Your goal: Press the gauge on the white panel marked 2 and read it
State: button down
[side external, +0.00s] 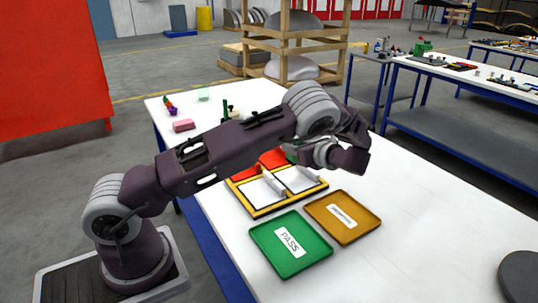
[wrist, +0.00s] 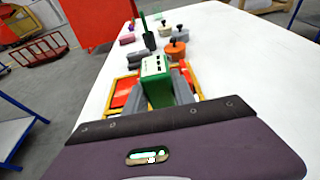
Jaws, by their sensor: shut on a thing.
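A green gauge with a pale marked face (wrist: 155,66) is held in my gripper (wrist: 168,84), whose grey fingers are closed around it in the wrist view. A bit of green beside my wrist in the side view looks like the gauge (side external: 291,155), largely hidden. Two white panels (side external: 255,196) (side external: 311,184) lie in a yellow frame (side external: 268,211), with pale blocks on them. My wrist is over the far side of this frame. I cannot read a number on either panel. Whether the gauge touches a panel cannot be told.
A green tray marked PASS (side external: 302,257) and an ochre tray (side external: 352,230) with a small label lie in front of the frame. Red panels (side external: 272,158) are behind the white ones. A pink block (side external: 184,125) and small knobbed parts (wrist: 175,50) stand farther back.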

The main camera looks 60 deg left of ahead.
jog(key=shift+w+f, duration=0.2)
jog(key=shift+f, duration=2.75)
jog(key=shift+f, duration=0.6)
jog(key=shift+r, duration=0.1)
jog(key=shift+r, duration=3.45)
jog(key=shift+d, duration=0.15)
